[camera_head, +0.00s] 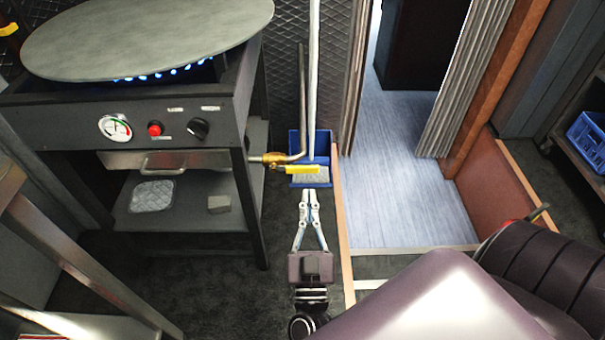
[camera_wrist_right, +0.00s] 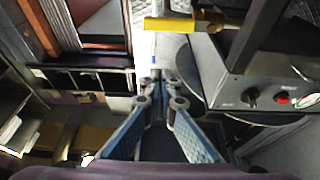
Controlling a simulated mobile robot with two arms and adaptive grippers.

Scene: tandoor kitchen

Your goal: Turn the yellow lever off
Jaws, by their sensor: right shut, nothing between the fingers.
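The yellow lever (camera_head: 302,169) sticks out to the right from a brass valve (camera_head: 270,159) at the right side of the stove. It also shows in the right wrist view (camera_wrist_right: 168,24), lying sideways above the fingertips. My right gripper (camera_head: 309,193) is just below the lever in the head view, pointing up the picture. Its fingers are closed together and empty, and a gap shows between them and the lever. In the right wrist view the fingertips (camera_wrist_right: 158,78) meet below the lever. My left gripper is not in view.
The stove (camera_head: 185,115) has a gauge, a red button, a black knob and blue flames under a round plate (camera_head: 150,35). A metal pipe (camera_head: 303,100) rises from the valve. A blue dustpan (camera_head: 295,143) with a white pole stands behind the lever. A doorway opens at right.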

